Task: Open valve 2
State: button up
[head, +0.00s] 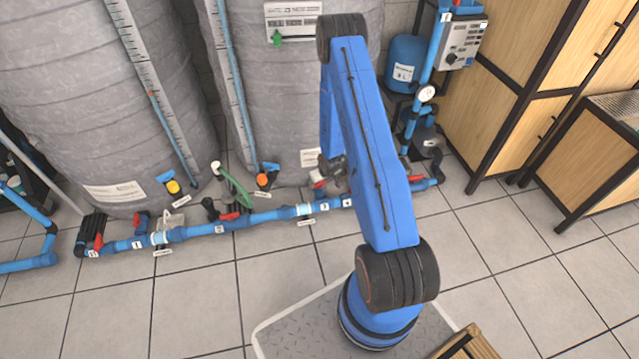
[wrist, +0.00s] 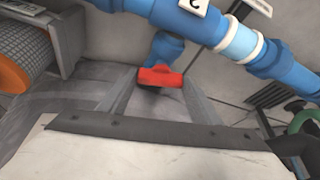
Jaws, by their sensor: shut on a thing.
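In the head view, the blue pipe (head: 265,217) runs along the floor with numbered labels. A label reading 2 (head: 219,229) sits below a red handle (head: 230,216), which is clear of my gripper. My gripper (head: 331,172) is farther right, partly hidden by my arm, near the label that seems to read 3 (head: 324,206). A red valve handle (head: 318,183) shows beside it. In the wrist view, my gripper (wrist: 158,92) is shut on a red handle (wrist: 160,77), between its grey fingers. The label on the pipe (wrist: 193,3) is cut off there, its number unclear.
Large wrapped tanks (head: 75,100) stand just behind the pipe. A green hose (head: 236,188) rises between the second label and my gripper. A blue pump unit (head: 405,65) and wooden cabinets (head: 505,90) are at right.

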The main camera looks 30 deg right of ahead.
jog(key=n+y, duration=0.1)
jog(key=n, duration=0.1)
jog(key=n+y, duration=0.1)
jog(key=n, duration=0.4)
jog(key=shift+w+d+g+y, duration=0.1)
jog(key=shift+d+g+y, duration=0.2)
jog(key=shift+y, duration=0.1)
jog(key=shift+w+d+n+g+y, duration=0.1)
jog(key=shift+n+g+y, duration=0.35)
jog(key=shift+n, duration=1.15)
jog(key=shift+w+n+g+y, duration=0.1)
jog(key=shift+n+g+y, duration=0.3)
jog(key=shift+n, duration=1.5)
jog(key=o, duration=1.1)
jog(key=shift+s, duration=0.1)
